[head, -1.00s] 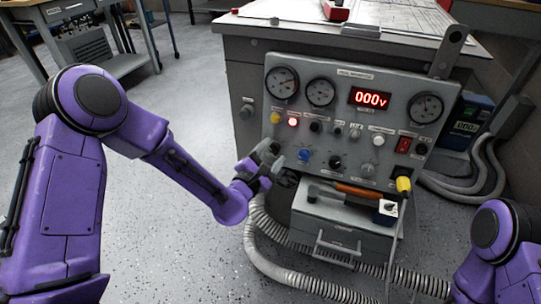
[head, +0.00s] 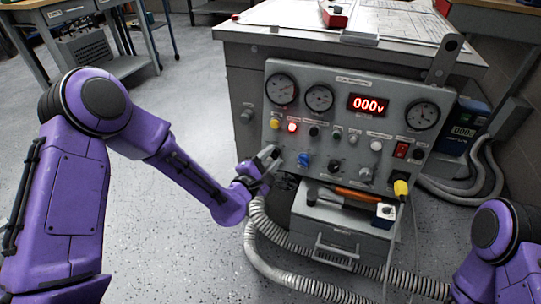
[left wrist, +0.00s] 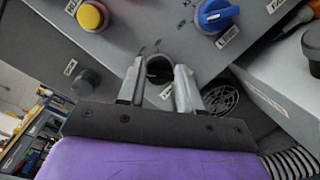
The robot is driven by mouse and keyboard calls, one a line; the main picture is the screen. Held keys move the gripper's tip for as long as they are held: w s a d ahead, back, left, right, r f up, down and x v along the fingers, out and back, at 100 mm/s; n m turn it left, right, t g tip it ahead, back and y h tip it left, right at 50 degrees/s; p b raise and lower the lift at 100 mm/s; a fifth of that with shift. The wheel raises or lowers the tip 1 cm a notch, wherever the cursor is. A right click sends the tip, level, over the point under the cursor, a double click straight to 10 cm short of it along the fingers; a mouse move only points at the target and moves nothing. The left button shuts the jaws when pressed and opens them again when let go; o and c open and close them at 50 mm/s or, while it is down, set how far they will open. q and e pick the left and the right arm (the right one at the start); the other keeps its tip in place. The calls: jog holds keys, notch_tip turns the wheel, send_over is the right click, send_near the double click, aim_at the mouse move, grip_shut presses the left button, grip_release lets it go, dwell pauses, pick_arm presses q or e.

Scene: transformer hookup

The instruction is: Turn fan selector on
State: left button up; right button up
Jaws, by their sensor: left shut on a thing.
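The grey control panel (head: 345,122) stands in front of the bench, with gauges, knobs and a red 000v display. My left gripper (head: 268,160) is at the panel's lower left edge. In the left wrist view its fingers (left wrist: 160,85) are closed around a dark round knob (left wrist: 158,68), mostly hidden by them; its label cannot be read. I take it to be the fan selector. A blue knob (head: 304,159) is just to its right and a yellow button (head: 275,124) above it. My right gripper is out of view.
A drawer box (head: 335,225) with an orange-handled tool (head: 357,193) on it sits below the panel. Corrugated hoses (head: 275,262) curl on the floor. A yellow plug (head: 401,188) is at the panel's lower right. The floor to the left is open.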

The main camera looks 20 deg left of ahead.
pick_arm(q)
jog(key=m+p, duration=0.2)
jog(key=m, duration=0.1)
jog(key=m+g+p, duration=0.1)
jog(key=shift+r+m+h, duration=0.25)
jog(key=shift+m+h, duration=0.05)
jog(key=shift+m, duration=0.1)
jog(key=m+g+p, duration=0.1)
jog(key=m+p, duration=0.2)
jog(key=shift+m, duration=0.3)
jog(key=m+y+p, duration=0.1)
jog(key=m+p, duration=0.2)
jog(key=m, duration=0.1)
jog(key=shift+g, duration=0.4)
jog(key=shift+f+m+g+y+p, duration=0.1)
jog(key=shift+m+g+y+p, duration=0.2)
jog(key=shift+m+p, duration=0.75)
jog(key=shift+m, duration=0.35)
jog(key=o, duration=1)
jog(key=shift+o, duration=0.2)
